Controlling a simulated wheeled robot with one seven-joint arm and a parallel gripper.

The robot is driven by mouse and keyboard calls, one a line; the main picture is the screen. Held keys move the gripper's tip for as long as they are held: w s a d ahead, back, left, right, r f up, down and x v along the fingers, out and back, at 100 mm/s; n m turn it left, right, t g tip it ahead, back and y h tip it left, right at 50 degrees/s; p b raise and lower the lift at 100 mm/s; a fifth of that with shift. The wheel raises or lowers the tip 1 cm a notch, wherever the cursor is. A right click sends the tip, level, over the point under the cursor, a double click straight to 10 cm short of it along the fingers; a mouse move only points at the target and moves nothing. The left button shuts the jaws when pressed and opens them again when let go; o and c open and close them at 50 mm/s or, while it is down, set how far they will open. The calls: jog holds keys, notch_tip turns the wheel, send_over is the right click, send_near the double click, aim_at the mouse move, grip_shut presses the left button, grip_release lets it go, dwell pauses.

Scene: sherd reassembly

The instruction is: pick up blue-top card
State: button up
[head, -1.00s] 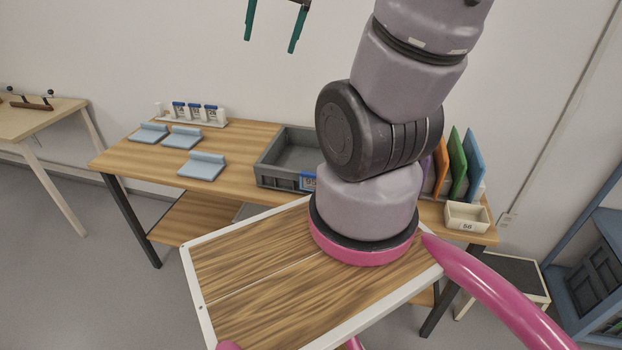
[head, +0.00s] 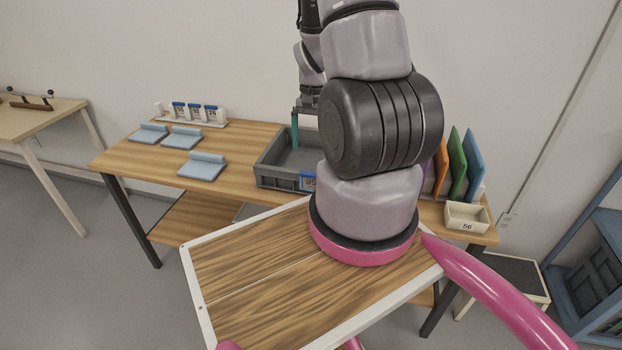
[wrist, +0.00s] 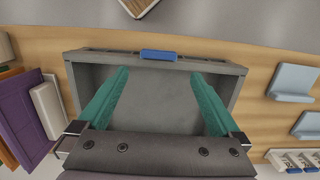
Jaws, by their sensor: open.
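Three small white cards with blue tops, the middle one a blue-top card (head: 196,111), stand in a white rack (head: 220,124) at the back left of the wooden table in the head view. The cards also show at the lower right edge of the wrist view (wrist: 292,161). I cannot tell which one the task means. My gripper (wrist: 160,74) is open and empty, its teal fingers pointing down over the grey bin (head: 270,182). In the head view one finger of my gripper (head: 295,131) shows at the bin; the other is hidden behind my arm.
Several light-blue L-shaped holders, one a blue holder (head: 202,168), lie on the table (head: 240,135) left of the bin. The bin's front has a blue label (wrist: 158,55). Upright coloured panels (head: 457,163) and a cream box (head: 466,216) stand at the right.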

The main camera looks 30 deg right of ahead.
aim_at(311, 173)
jog(key=f, duration=0.5)
jog(key=s+f, duration=0.1)
jog(key=f, duration=0.2)
jog(key=shift+a+f, duration=0.15)
jog(key=shift+a, duration=0.15)
jog(key=c, duration=1.1)
jog(key=shift+c, duration=0.3)
jog(key=shift+w, duration=0.1)
notch_tip(311, 173, up, 10)
